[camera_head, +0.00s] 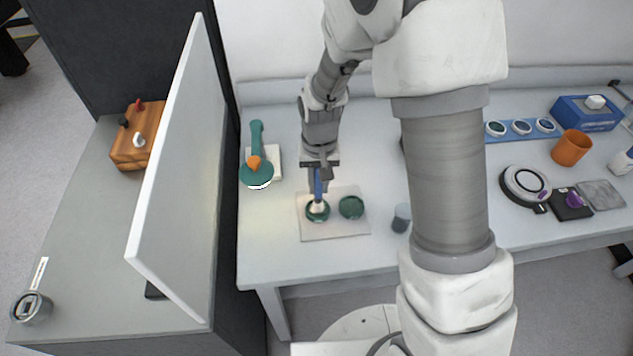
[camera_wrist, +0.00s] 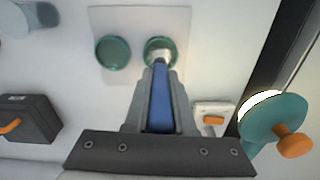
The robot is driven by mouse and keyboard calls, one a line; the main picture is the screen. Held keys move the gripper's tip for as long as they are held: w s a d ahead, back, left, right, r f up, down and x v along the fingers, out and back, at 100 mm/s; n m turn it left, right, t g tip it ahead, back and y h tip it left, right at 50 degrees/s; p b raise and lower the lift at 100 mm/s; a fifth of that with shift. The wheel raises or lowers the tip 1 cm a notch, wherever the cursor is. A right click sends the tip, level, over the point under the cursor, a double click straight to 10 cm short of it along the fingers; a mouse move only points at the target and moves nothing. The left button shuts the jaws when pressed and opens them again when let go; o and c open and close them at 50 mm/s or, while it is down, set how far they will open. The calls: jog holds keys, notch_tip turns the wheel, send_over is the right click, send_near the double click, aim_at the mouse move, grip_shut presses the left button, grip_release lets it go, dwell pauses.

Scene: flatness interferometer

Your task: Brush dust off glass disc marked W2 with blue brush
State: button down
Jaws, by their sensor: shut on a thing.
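My gripper (camera_head: 318,184) is shut on the blue brush (camera_wrist: 160,105), which points down with its pale bristles at the lower end. In the head view the bristles are over the left green glass disc (camera_head: 311,217) and partly hide it. This same disc is on the right in the wrist view (camera_wrist: 152,44). Whether the bristles touch the glass is hard to tell. A second green disc (camera_head: 351,207) lies beside it, also seen in the wrist view (camera_wrist: 112,53). Both are on a pale square mat (camera_head: 335,230). No marking or dust is legible.
A teal stand with an orange knob (camera_head: 254,163) is left of the mat. A small grey cup (camera_head: 401,217) is right of it. A blue strip of round pieces (camera_head: 520,139), an orange mug (camera_head: 571,148) and a black-rimmed round device (camera_head: 525,184) are farther right. A pale partition (camera_head: 185,180) borders the left.

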jog(key=shift+s+d, duration=0.35)
jog(key=shift+d, duration=0.05)
jog(key=shift+s+d, duration=0.1)
jog(key=shift+d, duration=0.05)
jog(key=shift+r, duration=0.15)
jog(key=shift+r, duration=0.35)
dwell(0.4)
jog(key=shift+w+a, duration=0.95)
jog(key=shift+a, duration=0.2)
